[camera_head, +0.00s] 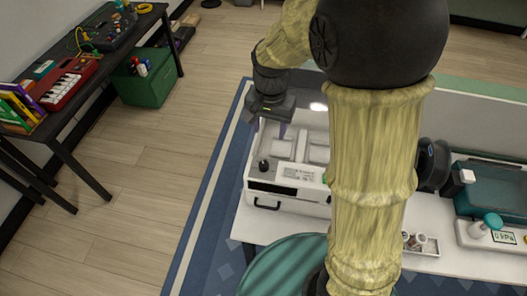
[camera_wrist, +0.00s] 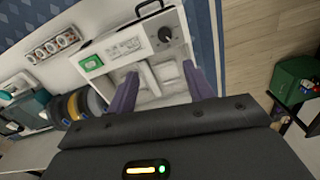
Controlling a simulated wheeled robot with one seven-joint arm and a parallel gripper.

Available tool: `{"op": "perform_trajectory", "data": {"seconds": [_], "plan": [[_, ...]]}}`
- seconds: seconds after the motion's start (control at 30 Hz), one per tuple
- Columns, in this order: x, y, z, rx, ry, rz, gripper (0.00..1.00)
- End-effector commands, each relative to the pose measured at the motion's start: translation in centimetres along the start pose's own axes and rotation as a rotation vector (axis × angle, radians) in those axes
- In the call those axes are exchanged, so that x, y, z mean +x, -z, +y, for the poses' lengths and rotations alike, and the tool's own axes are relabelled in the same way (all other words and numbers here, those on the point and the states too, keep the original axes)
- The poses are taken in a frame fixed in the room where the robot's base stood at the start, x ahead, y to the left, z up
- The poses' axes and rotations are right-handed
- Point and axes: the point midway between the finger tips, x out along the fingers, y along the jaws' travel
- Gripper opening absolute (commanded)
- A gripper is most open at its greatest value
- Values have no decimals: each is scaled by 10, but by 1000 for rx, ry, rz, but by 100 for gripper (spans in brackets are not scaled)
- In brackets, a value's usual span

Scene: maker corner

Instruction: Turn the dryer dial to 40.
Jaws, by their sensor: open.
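The dryer (camera_head: 285,198) is a white box on the table, seen left of my arm in the head view; it also shows in the wrist view (camera_wrist: 105,69). Its dial (camera_wrist: 165,33) is a round black knob at one end of the panel, also in the head view (camera_head: 263,166). A small green display (camera_wrist: 92,63) and a printed label (camera_wrist: 125,47) share the panel. The dial's pointer and setting are too small to read. My gripper (camera_wrist: 160,86) has purple fingers spread open and empty; in the head view it (camera_head: 268,129) hangs above the dryer, apart from the dial.
Dark and yellow spools (camera_wrist: 75,107) stand beside the dryer. A teal machine (camera_head: 492,188) stands to the right. A dark side table (camera_head: 75,95) with a red keyboard and a green bin (camera_head: 146,82) are at left, across open floor.

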Motion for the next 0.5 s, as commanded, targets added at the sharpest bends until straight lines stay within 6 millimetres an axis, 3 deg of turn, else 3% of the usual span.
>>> {"op": "perform_trajectory", "data": {"seconds": [0.1, 0.5], "plan": [[-11, 1, -16, 38, -15, -16, 52], [-6, 0, -16, 45, -17, -18, 52]]}}
